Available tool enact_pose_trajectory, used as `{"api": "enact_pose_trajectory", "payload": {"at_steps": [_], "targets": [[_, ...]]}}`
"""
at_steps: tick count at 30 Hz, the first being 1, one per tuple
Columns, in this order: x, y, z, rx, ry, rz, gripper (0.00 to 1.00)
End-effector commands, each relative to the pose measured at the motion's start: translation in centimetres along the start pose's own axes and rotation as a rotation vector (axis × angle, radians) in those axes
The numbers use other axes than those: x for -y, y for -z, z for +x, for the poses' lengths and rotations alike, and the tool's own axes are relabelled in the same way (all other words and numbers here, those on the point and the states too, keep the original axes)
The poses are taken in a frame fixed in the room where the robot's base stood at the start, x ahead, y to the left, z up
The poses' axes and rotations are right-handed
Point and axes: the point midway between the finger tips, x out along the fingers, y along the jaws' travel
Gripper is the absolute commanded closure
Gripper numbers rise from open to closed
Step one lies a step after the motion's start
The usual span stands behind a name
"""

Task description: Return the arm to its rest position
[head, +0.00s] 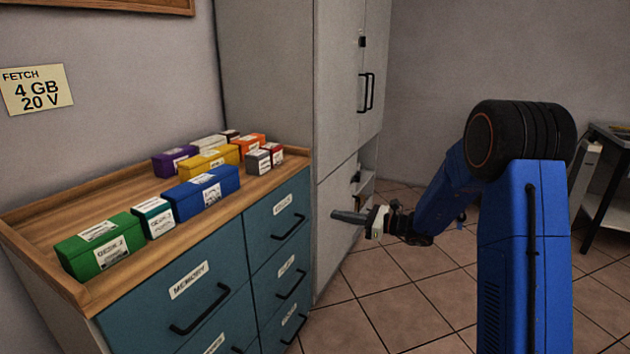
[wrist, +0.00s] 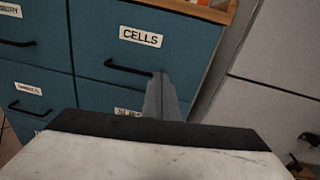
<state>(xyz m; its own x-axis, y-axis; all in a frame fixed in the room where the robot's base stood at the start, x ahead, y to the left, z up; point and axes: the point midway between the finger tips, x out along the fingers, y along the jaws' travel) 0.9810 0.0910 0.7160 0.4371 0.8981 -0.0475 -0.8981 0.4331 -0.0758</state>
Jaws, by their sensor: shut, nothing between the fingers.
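My blue arm stands at the right of the head view and reaches left over the floor. My gripper (head: 349,216) is shut and empty, in front of the tall grey cabinet and to the right of the drawer unit. In the wrist view the shut fingers of my gripper (wrist: 162,98) point toward the teal drawer front labelled CELLS (wrist: 140,37). Whether the fingertips touch anything cannot be told, but they look apart from the drawers in the head view.
The teal drawer unit (head: 188,309) has a wooden top (head: 125,202) with several coloured boxes. A tall grey cabinet (head: 270,80) stands behind, its lower door apparently ajar. A table (head: 612,136) stands far right. Tiled floor (head: 400,295) lies open below my gripper. A note (head: 37,90) reads "FETCH 4 GB 20 V".

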Motion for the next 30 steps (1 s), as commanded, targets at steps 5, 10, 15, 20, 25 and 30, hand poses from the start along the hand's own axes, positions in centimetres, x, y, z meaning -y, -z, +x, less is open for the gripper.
{"api": "enact_pose_trajectory", "payload": {"at_steps": [5, 10, 15, 20, 25, 30], "targets": [[-5.8, -3.3, -1.1, -0.082, -0.122, -0.155, 1.0], [-11.2, -5.3, -2.8, -0.165, -0.239, -0.313, 1.0], [-16.2, -6.5, -5.1, -0.25, -0.351, -0.474, 1.0], [-20.6, -7.2, -7.8, -0.332, -0.452, -0.63, 1.0], [-24.6, -7.4, -11.0, -0.419, -0.558, -0.799, 1.0], [-28.1, -7.2, -14.6, -0.51, -0.66, -0.968, 1.0]]}}
